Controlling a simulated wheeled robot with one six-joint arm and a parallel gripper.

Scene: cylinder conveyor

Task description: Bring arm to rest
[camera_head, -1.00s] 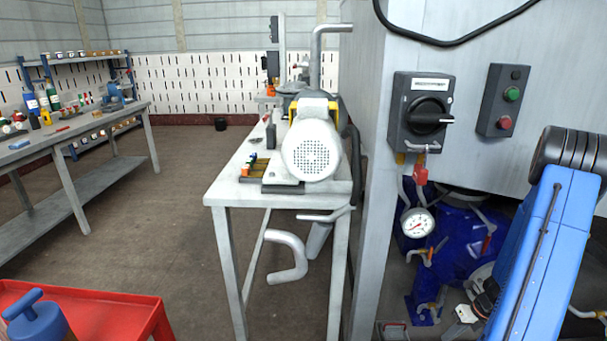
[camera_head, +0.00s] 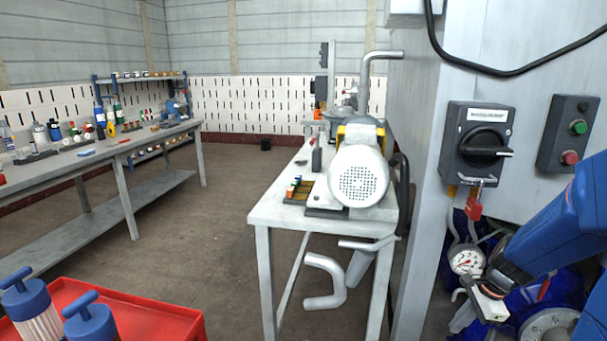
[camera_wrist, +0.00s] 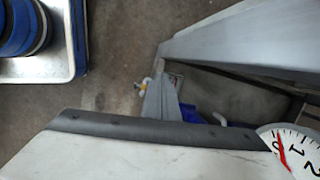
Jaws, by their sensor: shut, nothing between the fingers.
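My blue arm (camera_head: 560,228) reaches in from the right in the head view and bends down to the left at its dark wrist. My gripper (camera_head: 487,303) is at the arm's end, small and partly unclear, in front of the blue machinery. It appears shut, with nothing seen in it. A round white pressure gauge (camera_head: 467,261) sits just above and left of it. In the wrist view a gauge dial (camera_wrist: 292,150) with a red needle fills the lower right corner. A pale surface with a dark edge covers the bottom of that view, and I cannot tell what it is.
A grey cabinet with a black rotary switch (camera_head: 482,148), a red padlock (camera_head: 474,207) and a button box (camera_head: 569,133) stands close at right. A motor (camera_head: 358,175) sits on a workbench (camera_head: 262,215). A red cart (camera_head: 150,318) holds blue-topped cylinders (camera_head: 28,300). Floor (camera_head: 190,260) between is clear.

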